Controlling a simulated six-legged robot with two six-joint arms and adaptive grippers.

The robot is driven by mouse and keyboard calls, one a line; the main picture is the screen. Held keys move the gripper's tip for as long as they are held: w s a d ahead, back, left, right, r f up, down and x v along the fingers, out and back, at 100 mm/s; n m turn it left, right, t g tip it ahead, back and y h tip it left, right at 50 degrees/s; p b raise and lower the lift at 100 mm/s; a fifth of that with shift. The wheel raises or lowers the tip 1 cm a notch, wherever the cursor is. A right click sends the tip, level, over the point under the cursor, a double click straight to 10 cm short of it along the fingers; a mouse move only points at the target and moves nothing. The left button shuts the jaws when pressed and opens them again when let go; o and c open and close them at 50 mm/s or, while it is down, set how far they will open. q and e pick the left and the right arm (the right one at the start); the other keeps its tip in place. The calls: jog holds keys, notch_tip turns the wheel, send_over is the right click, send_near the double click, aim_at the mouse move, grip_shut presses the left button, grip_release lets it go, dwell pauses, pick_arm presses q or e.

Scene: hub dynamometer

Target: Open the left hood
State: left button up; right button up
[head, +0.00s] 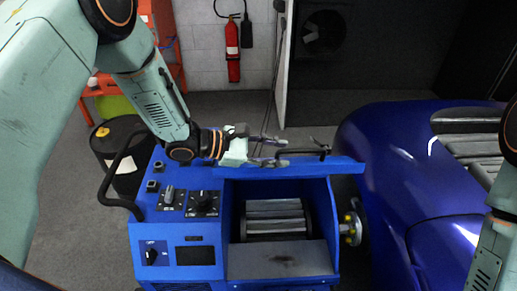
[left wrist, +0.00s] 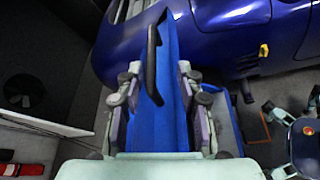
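The left hood (head: 345,167) is a blue panel on the blue dynamometer cabinet. It shows as a narrow strip behind an open bay, and appears raised. A black bar handle (head: 310,151) is on it. My left gripper (head: 282,150) is open, with its fingers pointing right at the handle's left part. In the left wrist view the fingers (left wrist: 160,112) stand on either side of the blue hood (left wrist: 170,110), apart, with the handle (left wrist: 152,65) ahead between them. Contact cannot be told. My right gripper (left wrist: 292,103) shows at the right edge of that view, fingers apart and empty.
The bay holds a ribbed roller (head: 275,218). A control panel with knobs (head: 203,203) is left of it. A blue car (head: 400,180) stands close on the right. A black drum (head: 122,150) and a red extinguisher (head: 233,50) are behind.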

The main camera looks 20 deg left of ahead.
pick_arm(q)
jog(key=v, duration=0.5)
jog(key=shift+s+a+r, duration=0.15)
jog(key=shift+a, duration=0.1)
jog(key=shift+a, duration=0.1)
